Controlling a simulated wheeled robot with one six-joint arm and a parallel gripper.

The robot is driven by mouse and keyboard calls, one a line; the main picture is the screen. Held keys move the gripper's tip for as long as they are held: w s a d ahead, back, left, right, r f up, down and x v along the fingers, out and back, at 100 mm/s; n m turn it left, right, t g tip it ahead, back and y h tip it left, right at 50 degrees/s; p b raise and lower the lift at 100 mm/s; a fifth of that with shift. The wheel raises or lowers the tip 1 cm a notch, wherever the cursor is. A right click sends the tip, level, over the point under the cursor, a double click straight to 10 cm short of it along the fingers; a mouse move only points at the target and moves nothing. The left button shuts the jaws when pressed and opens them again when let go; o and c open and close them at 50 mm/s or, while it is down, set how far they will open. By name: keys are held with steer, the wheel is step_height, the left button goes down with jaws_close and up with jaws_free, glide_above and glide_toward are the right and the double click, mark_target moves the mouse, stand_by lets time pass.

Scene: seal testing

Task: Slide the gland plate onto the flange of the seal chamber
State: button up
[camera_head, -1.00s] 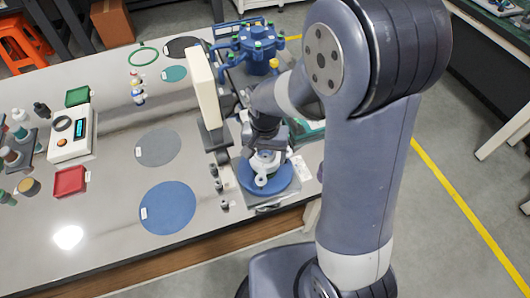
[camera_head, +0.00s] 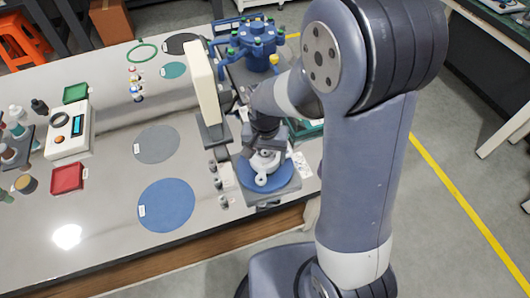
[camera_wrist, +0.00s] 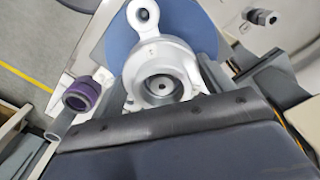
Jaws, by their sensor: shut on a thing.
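The gland plate (camera_wrist: 180,54) is a pale grey-white ring with a round lug at its top and a dark central bore in the wrist view. In the head view, the plate (camera_head: 262,180) shows under my wrist, above a blue disc (camera_head: 284,181). My gripper (camera_head: 267,155) points down at it. In the wrist view, my gripper's fingers (camera_wrist: 165,83) are on either side of the ring and shut on it. The seal chamber and its flange are hidden beneath the plate and gripper, so I cannot tell whether they touch.
A tall cream-coloured block (camera_head: 203,85) stands close left of my wrist. A blue vessel with green caps (camera_head: 252,42) is behind. Small grey parts (camera_head: 223,201) stand left of the blue disc. A purple-ringed part (camera_wrist: 83,95) shows in the wrist view. The blue mat (camera_head: 166,205) is bare.

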steer(key=shift+f+b, duration=0.4)
steer(key=shift+f, duration=0.15)
steer(key=shift+f+b, duration=0.55)
steer(key=shift+f, duration=0.2)
stand_by(0.6)
steer(key=o, duration=1.3)
step_height(320, 180, up, 9)
steer(key=p, duration=0.7)
steer(key=shift+r, duration=0.1)
